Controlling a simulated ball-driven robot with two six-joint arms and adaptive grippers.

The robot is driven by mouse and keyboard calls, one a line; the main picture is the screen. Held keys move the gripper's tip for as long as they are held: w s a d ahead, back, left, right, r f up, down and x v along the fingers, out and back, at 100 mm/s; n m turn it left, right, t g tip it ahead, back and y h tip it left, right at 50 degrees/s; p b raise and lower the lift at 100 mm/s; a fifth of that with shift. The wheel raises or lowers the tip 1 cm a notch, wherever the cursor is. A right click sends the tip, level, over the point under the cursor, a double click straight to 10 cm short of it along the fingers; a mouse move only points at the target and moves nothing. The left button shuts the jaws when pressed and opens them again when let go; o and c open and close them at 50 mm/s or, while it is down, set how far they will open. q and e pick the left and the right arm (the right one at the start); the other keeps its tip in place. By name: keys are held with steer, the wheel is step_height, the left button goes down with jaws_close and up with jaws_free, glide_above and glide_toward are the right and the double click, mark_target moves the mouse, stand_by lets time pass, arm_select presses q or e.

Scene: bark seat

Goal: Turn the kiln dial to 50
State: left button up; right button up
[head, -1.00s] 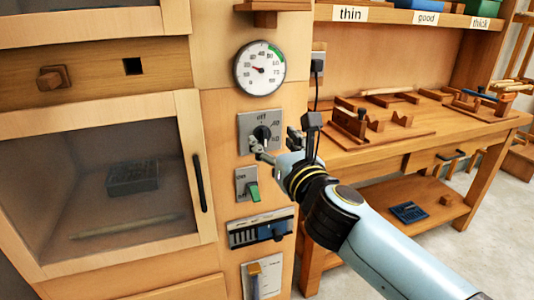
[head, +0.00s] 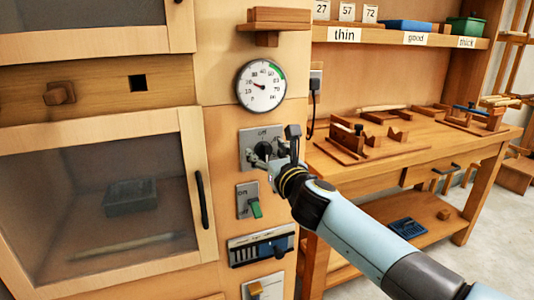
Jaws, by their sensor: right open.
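The kiln dial (head: 263,150) is a black knob on a grey plate (head: 247,136) marked "off" at its top. It sits on the wooden kiln front, below the round gauge. My right gripper (head: 262,163) is open at the dial, its fingers close around or just in front of the knob; I cannot tell whether they touch it. The gripper and wrist hide the plate's right side and most of its number marks, so the dial's setting cannot be read. The round gauge (head: 261,86) has a white face, a green arc and a dark needle pointing left. My left gripper is not in view.
Below the dial are a green on/off switch (head: 255,208), a slider panel (head: 262,248) and a yellow-topped lever (head: 255,289). The glass kiln door (head: 95,200) is shut at left. A small shelf (head: 275,27) juts out above the gauge. A workbench (head: 420,150) stands right.

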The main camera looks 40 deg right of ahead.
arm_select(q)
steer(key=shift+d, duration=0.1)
arm_select(e)
steer(key=shift+w, duration=0.2)
steer(key=shift+c, duration=0.2)
steer(key=c, duration=1.1)
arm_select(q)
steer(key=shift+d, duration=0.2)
